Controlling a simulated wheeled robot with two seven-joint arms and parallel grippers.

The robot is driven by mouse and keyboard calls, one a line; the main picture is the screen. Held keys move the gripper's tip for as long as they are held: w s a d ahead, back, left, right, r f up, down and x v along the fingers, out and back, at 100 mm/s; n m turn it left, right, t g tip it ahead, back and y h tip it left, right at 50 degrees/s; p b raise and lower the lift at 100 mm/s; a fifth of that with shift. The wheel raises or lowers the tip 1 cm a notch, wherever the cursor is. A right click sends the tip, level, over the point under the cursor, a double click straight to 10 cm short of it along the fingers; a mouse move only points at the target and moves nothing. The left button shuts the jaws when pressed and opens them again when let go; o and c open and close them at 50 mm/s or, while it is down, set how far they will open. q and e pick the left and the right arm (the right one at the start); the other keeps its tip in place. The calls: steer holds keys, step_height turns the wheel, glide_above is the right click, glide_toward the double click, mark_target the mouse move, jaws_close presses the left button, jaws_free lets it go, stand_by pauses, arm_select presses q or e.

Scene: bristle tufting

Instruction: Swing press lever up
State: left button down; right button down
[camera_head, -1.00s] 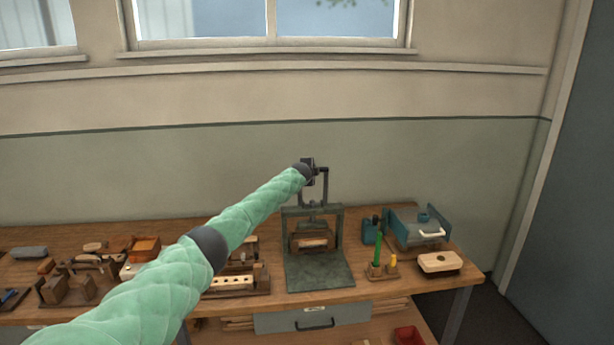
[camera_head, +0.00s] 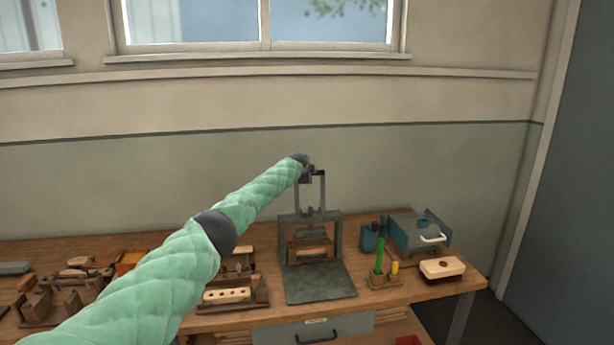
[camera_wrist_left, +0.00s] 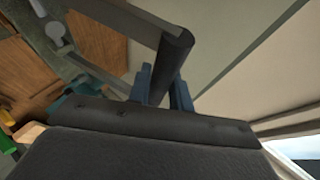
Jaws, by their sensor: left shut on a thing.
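The press (camera_head: 318,284) stands on the workbench as a grey-green frame with a flat base plate. Its lever (camera_head: 323,190), a narrow U-shaped grey frame, stands upright above the press top. My left gripper (camera_head: 308,174) is at the upper end of the lever. In the left wrist view, my left gripper's blue fingers (camera_wrist_left: 164,90) are on either side of the dark round handle bar (camera_wrist_left: 177,50) and shut on it. In the head view my wrist partly hides the lever's top. My right gripper is in neither view.
A wooden block with holes (camera_head: 228,296) sits left of the press. A holder with green and yellow handles (camera_head: 384,281), a blue box with a white handle (camera_head: 418,234) and a cream-topped block (camera_head: 442,268) stand to the right. The wall is behind the bench.

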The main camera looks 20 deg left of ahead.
arm_select(q)
steer(key=shift+a+r, duration=0.15)
steer(key=shift+r, duration=0.3)
steer(key=c, duration=1.6)
jaws_free()
steer(key=shift+w, duration=0.1)
steer(key=shift+c, duration=0.2)
steer(key=o, duration=0.3)
steer(key=shift+w+f, duration=0.1)
steer(key=shift+o, duration=0.3)
steer(key=shift+w+f, duration=0.1)
steer(key=shift+f, duration=0.15)
steer(key=shift+s, duration=0.25)
